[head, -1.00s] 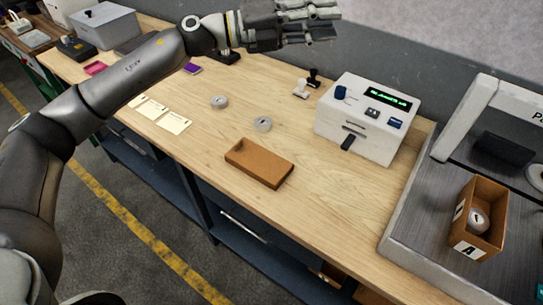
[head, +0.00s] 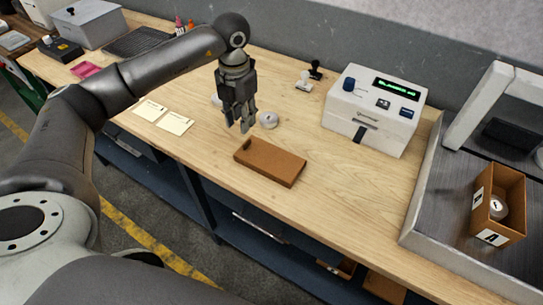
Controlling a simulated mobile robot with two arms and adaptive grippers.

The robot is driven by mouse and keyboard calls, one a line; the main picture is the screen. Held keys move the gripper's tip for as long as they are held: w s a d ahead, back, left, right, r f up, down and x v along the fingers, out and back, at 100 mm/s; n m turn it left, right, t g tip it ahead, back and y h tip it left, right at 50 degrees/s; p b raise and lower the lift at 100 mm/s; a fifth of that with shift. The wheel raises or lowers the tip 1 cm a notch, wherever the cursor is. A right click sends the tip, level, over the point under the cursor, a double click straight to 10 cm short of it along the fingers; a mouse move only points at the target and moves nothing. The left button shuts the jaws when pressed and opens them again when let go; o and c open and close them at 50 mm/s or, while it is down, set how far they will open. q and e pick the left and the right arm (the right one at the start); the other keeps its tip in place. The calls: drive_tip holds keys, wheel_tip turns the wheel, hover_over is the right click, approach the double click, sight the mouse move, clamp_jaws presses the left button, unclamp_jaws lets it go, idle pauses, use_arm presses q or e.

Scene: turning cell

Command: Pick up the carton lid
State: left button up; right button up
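The carton lid (head: 270,162) is a shallow brown rectangular piece lying on the wooden bench near its front edge. My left gripper (head: 239,127) points down above the bench, just behind and to the left of the lid, apart from it. Its fingers look spread with nothing between them. An open brown carton (head: 497,207) marked A stands at the right and holds a round metal part (head: 496,208). My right gripper is not in view.
A round metal part (head: 268,120) lies behind the lid, and another is partly hidden by my gripper. A white device (head: 372,110) with a green display stands to the right. Two paper cards (head: 174,122) lie left. Bench right of the lid is clear.

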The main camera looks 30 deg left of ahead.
sight(245, 144)
use_arm(q)
wheel_tip(245, 144, down, 4)
drive_tip(key=shift+p, duration=0.45)
drive_tip(key=shift+f+p, duration=0.25)
drive_tip(key=shift+p, duration=0.05)
wheel_tip(245, 144, down, 4)
drive_tip(key=shift+w+d+f+p, duration=0.1)
drive_tip(key=shift+f+p, duration=0.05)
drive_tip(key=shift+p, duration=0.9)
drive_tip(key=shift+f, duration=0.2)
clamp_jaws()
